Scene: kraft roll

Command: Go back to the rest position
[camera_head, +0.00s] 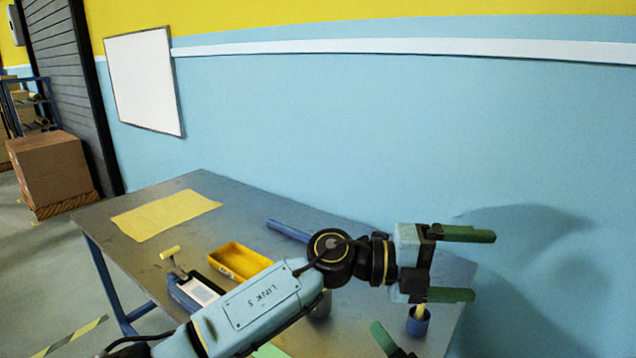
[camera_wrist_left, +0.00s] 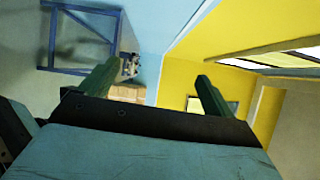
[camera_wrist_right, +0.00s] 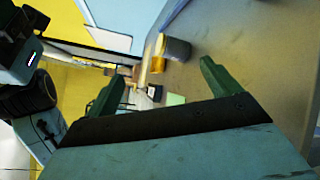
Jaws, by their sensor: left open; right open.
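My left gripper (camera_head: 482,266) is open and empty, raised in front of the blue wall over the table's right end. Its two green fingers stand apart in the left wrist view (camera_wrist_left: 160,75), with nothing between them. My right gripper shows only in part at the bottom of the head view, where one green finger (camera_head: 382,338) is visible. In the right wrist view my right gripper (camera_wrist_right: 163,78) is open, with table objects seen beyond its fingers and nothing held.
The grey table (camera_head: 100,215) bears a yellow sheet (camera_head: 167,213), a yellow tray (camera_head: 238,264), a blue bar (camera_head: 288,230), and a small blue cup (camera_head: 418,324) below my left gripper. Brown boxes (camera_head: 52,170) stand on the floor at left. The wall is close behind the table.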

